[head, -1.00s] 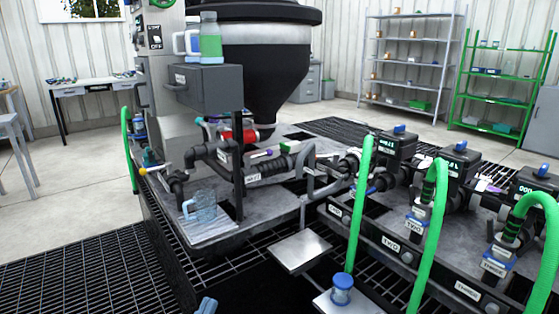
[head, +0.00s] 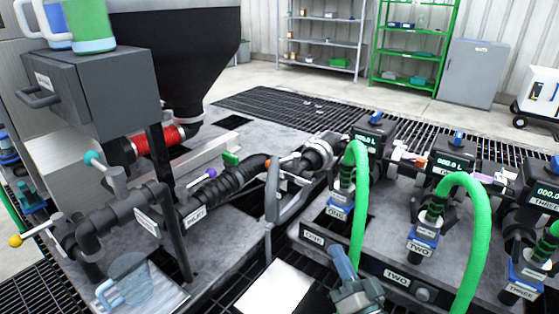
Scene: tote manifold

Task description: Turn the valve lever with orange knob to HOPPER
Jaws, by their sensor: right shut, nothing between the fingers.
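A short lever with an orange knob (head: 268,163) appears on the black piping right of the ribbed hose. Another orange piece (head: 414,161) sits between the first two meters; at this size I cannot tell which is the task's lever. No HOPPER label is readable. The black hopper (head: 187,65) stands at the upper left with a red-banded outlet pipe (head: 160,139) below it. My right gripper (head: 343,261) is at the bottom centre, shut and empty, in front of the ONE station and apart from the levers. My left gripper is not in view.
Teal (head: 93,158), purple (head: 211,172) and yellow (head: 15,241) knobs mark other levers at left. Green hoses (head: 359,205) arch near my right gripper. A grey box (head: 80,90) on a post overhangs the left piping. A clear jug (head: 128,284) stands at lower left.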

